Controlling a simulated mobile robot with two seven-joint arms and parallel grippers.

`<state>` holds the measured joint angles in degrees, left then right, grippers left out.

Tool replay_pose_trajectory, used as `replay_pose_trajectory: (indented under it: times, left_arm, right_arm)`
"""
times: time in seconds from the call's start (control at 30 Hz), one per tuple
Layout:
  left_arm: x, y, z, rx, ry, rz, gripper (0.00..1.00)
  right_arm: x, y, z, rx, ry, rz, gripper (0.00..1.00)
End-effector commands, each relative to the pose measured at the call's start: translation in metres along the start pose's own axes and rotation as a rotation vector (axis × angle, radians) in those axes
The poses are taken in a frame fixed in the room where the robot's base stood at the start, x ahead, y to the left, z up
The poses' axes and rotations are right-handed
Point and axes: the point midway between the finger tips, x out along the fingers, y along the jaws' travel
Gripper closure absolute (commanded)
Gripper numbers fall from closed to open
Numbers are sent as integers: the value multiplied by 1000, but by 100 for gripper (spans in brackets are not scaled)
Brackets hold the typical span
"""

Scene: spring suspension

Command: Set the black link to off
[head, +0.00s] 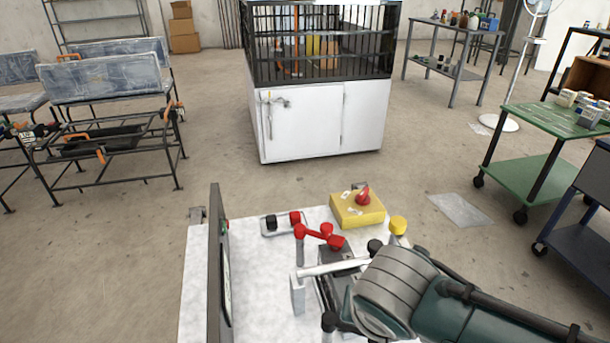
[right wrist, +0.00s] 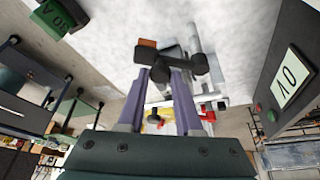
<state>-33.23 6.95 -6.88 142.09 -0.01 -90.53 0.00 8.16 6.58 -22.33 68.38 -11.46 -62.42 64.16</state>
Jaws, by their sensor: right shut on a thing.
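In the right wrist view, my right gripper (right wrist: 160,72) has its two purple fingers closed around a black link (right wrist: 180,62) with rounded knob ends. An orange patch (right wrist: 147,43) shows beside its left end. A grey rod stands behind it. In the head view my right arm comes in from the lower right and hides most of its gripper and the held link. A red link (head: 320,236) with round knobs sits on the grey mechanism left of the arm. My left gripper is not in view.
The mechanism stands on a white tabletop (head: 262,290) with an upright dark panel (head: 215,265) at its left. A yellow box (head: 357,210) with a red knob (head: 363,195) is behind it.

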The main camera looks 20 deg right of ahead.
Motion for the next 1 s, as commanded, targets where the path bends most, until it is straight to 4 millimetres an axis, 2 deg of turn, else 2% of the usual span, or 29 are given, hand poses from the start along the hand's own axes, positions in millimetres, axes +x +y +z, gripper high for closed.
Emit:
replay_pose_trajectory:
  times: [0.63,0.67,0.9,1.0]
  left_arm:
    - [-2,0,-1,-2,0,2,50]
    - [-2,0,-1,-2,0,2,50]
    - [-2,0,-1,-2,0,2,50]
    - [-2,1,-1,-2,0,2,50]
  right_arm:
    - [0,0,3,54,-1,23,100]
    - [0,0,3,54,-1,23,65]
    - [-1,0,3,52,0,22,38]
    - [-1,0,3,51,0,22,37]
